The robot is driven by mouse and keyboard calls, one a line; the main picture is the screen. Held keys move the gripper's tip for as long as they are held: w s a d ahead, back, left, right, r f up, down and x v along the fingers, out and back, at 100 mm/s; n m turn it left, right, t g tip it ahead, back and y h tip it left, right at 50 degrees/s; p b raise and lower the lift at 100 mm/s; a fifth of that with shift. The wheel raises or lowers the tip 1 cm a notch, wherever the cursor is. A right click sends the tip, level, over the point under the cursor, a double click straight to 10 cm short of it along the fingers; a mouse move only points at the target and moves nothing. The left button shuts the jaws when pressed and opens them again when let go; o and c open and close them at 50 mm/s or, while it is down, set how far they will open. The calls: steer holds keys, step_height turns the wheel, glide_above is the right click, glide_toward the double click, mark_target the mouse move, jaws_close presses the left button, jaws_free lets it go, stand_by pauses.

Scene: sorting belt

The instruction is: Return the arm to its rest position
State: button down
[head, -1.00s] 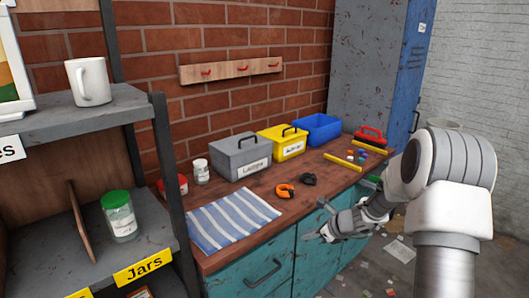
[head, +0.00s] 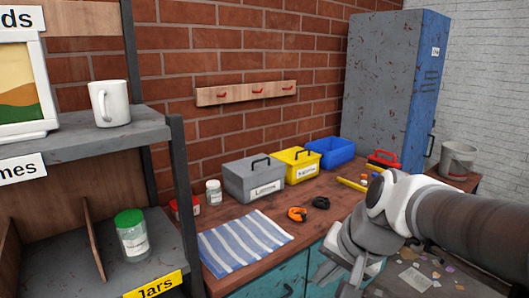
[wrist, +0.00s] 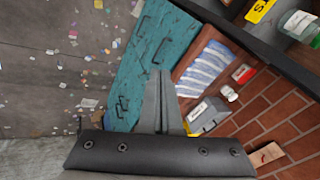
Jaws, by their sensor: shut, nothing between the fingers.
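My arm comes in from the right in the head view, bent, with my gripper (head: 340,272) low in front of the teal cabinet (head: 276,284) under the workbench. In the wrist view my gripper (wrist: 159,76) has its two fingers together with nothing between them. It points across the teal cabinet front (wrist: 150,40), apart from the bench top. Part of the gripper is cut off or hidden behind its own wrist in the head view.
The bench holds a striped cloth (head: 243,243), grey box (head: 254,178), yellow box (head: 297,164), blue bin (head: 331,151) and orange ring (head: 297,214). A shelf (head: 95,140) with a mug (head: 109,103) and green-lidded jar (head: 132,235) stands left. Littered floor lies right.

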steer(key=s+d+r+n+h, duration=0.1)
steer(key=s+d+n+h, duration=0.25)
steer(key=s+n, duration=0.45)
step_height(320, 180, up, 13)
steer(key=s+m+p, duration=0.2)
steer(key=p, duration=1.1)
steer(key=shift+r+t+y, duration=0.15)
steer(key=shift+t+y, duration=0.25)
steer(key=shift+y, duration=0.05)
steer(key=shift+d, duration=0.1)
